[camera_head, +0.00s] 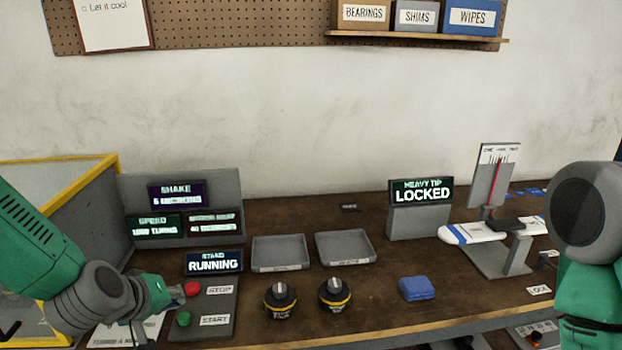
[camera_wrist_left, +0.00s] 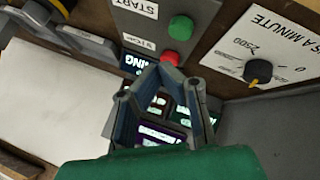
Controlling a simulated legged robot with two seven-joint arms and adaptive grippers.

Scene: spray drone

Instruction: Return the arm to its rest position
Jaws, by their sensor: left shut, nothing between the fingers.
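My left arm comes in from the left in the head view. Its gripper (camera_head: 176,291) is shut and empty, close beside the red STOP button (camera_head: 192,288) on the grey control panel. In the left wrist view the closed fingers (camera_wrist_left: 172,72) point at the red button (camera_wrist_left: 177,60); I cannot tell whether they touch it. The green START button (camera_head: 183,318) sits nearer me. The stand display (camera_head: 213,262) reads RUNNING. Part of my right arm shows at the right edge; its gripper is not in view.
A white wing-like part (camera_head: 474,233) rests on a balance stand. A yellow-edged enclosure (camera_head: 112,160) is at left.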

